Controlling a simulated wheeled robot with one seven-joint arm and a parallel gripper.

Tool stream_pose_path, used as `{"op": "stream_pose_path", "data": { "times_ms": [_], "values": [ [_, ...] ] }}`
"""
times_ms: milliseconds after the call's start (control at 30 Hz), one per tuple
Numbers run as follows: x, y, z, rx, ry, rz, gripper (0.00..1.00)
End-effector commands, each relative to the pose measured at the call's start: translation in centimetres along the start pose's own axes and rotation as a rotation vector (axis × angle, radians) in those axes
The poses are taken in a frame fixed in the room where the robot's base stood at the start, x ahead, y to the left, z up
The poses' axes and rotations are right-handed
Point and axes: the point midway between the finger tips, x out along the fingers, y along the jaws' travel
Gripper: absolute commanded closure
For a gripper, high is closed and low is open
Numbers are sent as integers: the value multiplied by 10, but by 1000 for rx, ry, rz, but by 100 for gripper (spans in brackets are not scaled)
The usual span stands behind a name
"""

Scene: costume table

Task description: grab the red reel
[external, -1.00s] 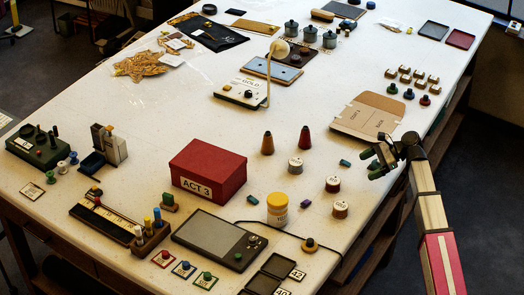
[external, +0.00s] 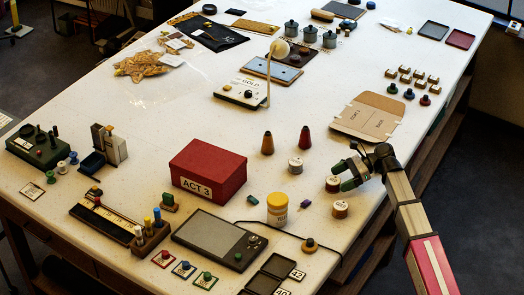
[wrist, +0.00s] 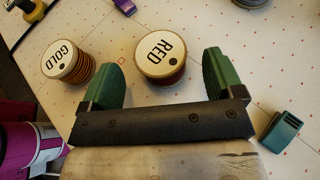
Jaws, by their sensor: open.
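The red reel (wrist: 165,72), with a white top lettered RED, stands upright in the middle of the wrist view. In the external view the red reel (external: 333,187) is just off my gripper's tips, partly overlapped by a finger. My gripper (external: 344,175) is open, its green fingers spread to either side of the reel's line. In the wrist view my gripper (wrist: 160,62) has the reel at the mouth between its fingertips. The gold reel (wrist: 68,62) stands close outside the left finger, and shows in the external view (external: 340,211).
A teal block (wrist: 282,130) lies right of the right finger. A purple block (external: 306,204) and a yellow-capped jar (external: 278,210) are farther left. Another reel (external: 295,167) and two cones stand behind. A flat cardboard piece (external: 367,117) lies beyond my gripper.

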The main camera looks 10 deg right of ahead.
Motion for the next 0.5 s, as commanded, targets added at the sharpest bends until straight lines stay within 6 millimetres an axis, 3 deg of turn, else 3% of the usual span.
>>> {"op": "stream_pose_path", "data": {
  "times_ms": [200, 467, 500],
  "values": [
    [30, 0, -1, -1, 0, 1, 13],
    [35, -1, -1, -1, 0, 0, 13],
    [35, -1, -1, -1, 0, 0, 23]
  ]
}}
